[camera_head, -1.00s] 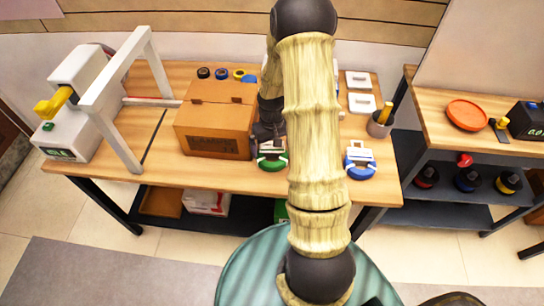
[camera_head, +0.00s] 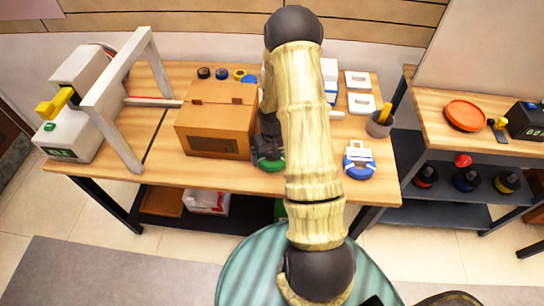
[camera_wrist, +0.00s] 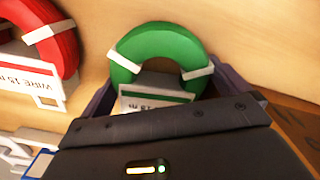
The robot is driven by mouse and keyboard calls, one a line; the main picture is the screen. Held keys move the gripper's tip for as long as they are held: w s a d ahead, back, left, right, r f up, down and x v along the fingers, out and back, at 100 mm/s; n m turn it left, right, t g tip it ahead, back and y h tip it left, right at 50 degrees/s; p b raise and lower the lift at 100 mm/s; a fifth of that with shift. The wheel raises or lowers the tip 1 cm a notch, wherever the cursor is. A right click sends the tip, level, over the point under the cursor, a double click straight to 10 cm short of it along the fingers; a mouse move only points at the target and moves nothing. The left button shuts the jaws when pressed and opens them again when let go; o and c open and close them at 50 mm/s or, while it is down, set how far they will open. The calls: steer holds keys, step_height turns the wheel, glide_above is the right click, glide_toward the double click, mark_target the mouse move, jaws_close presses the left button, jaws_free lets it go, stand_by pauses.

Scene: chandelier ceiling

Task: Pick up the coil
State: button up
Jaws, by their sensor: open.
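A green coil (camera_wrist: 157,44) with white bands and a white label card lies on the wooden table in the wrist view. In the head view only a bit of the green coil (camera_head: 272,166) shows below my gripper (camera_head: 266,152). In the wrist view my gripper (camera_wrist: 165,88) is open, with a finger on either side of the green coil's near part and card. I cannot tell whether the fingers touch it. A red coil (camera_wrist: 62,42) with a card lies to the left in the wrist view. A blue coil (camera_head: 359,170) with a card lies near the table's front edge, right of my arm.
A cardboard box (camera_head: 215,120) stands close to the left of my gripper. A white machine with a frame (camera_head: 125,95) is at the far left. Tape rolls (camera_head: 222,73) lie behind the box. A pen cup (camera_head: 379,124) stands at the right.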

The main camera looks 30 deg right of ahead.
steer(key=c, duration=0.8)
steer(key=shift+c, duration=0.2)
step_height(320, 180, up, 18)
steer(key=b, duration=0.1)
